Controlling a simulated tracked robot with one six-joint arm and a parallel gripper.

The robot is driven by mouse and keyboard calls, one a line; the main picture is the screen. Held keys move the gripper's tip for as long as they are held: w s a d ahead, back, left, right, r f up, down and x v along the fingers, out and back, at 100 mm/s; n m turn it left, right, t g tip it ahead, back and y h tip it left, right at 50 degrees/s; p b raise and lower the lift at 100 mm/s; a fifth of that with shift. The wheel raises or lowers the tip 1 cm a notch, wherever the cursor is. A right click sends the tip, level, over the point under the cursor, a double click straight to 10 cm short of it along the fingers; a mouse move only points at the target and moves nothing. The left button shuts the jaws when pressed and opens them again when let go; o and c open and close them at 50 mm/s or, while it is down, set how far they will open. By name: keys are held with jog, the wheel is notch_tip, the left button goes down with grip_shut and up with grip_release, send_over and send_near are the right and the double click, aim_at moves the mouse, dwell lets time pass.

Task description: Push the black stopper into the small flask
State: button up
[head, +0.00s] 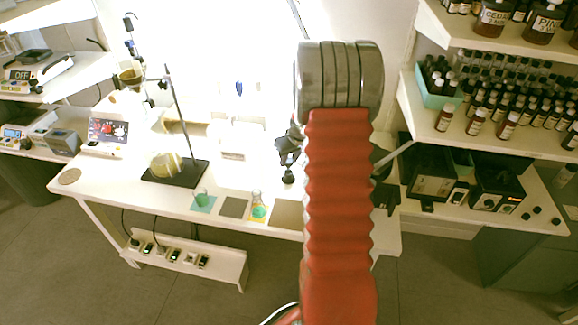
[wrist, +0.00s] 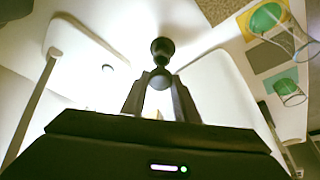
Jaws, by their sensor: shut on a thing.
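The black stopper (wrist: 162,48) is held between the fingertips of my gripper (wrist: 162,80) in the wrist view. In the head view the stopper (head: 289,178) hangs below my gripper (head: 288,166), which is partly hidden by my red arm. The flask (wrist: 268,18) also shows at the top right of the wrist view, apart from the stopper.
A green beaker (head: 202,197) stands left of the flask, with a bare grey mat (head: 233,207) between them. A brown mat (head: 287,214) lies right of the flask. A stand with a black base (head: 187,174) is farther left. Shelves of dark bottles (head: 505,90) are at the right.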

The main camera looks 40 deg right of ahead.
aim_at(289, 161)
notch_tip(289, 161, up, 6)
jog(key=shift+r, duration=0.1)
dwell(0.7)
